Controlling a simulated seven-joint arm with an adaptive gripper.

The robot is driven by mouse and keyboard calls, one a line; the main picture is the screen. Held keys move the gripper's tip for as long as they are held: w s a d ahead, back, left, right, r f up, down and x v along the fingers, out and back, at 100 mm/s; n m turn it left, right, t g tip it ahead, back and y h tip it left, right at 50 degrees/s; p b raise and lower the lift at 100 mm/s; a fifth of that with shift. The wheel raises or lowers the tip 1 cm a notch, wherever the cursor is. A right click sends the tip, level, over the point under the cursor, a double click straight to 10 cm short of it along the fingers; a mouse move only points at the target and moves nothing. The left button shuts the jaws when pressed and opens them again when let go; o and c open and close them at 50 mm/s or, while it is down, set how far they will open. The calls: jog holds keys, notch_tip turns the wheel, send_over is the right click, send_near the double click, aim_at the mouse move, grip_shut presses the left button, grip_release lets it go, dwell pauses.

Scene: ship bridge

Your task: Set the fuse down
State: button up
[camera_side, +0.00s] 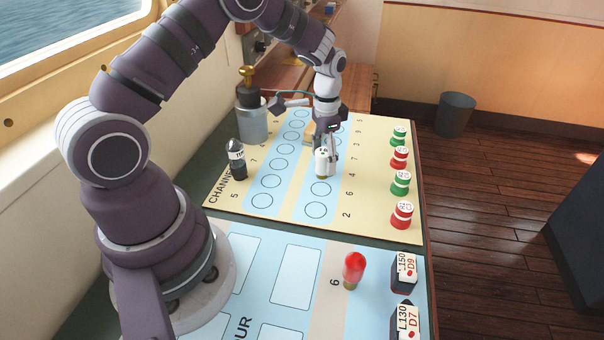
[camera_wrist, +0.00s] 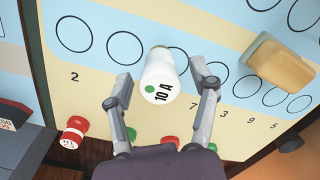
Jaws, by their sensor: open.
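The fuse (camera_wrist: 158,78) is a white cylinder marked "10 A" with a green dot, seen from above in the wrist view. It stands upright on the board's pale blue strip, in line with the row of printed circles, and hides the spot under it. In the side view the fuse (camera_side: 323,161) shows below my gripper (camera_side: 326,150). In the wrist view my gripper (camera_wrist: 163,88) is open, one finger on each side of the fuse, with visible gaps.
A wooden block (camera_wrist: 280,65) lies close by on the right in the wrist view. A red bulb (camera_side: 354,268) stands in front.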

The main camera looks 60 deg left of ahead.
aim_at(324, 151)
notch_tip(324, 151, up, 12)
jog(key=s+d+r+n+t, duration=0.1)
jog(key=s+d+r+t, duration=0.1)
jog(key=s, duration=0.5)
jog(key=s+d+r+n+t, duration=0.1)
jog(key=s+d+r+t, duration=0.2)
jog(key=s+d, duration=0.2)
jog(key=shift+s+d+r+t, duration=0.2)
jog(key=shift+s+r+t, duration=0.15)
jog(key=shift+s, duration=0.85)
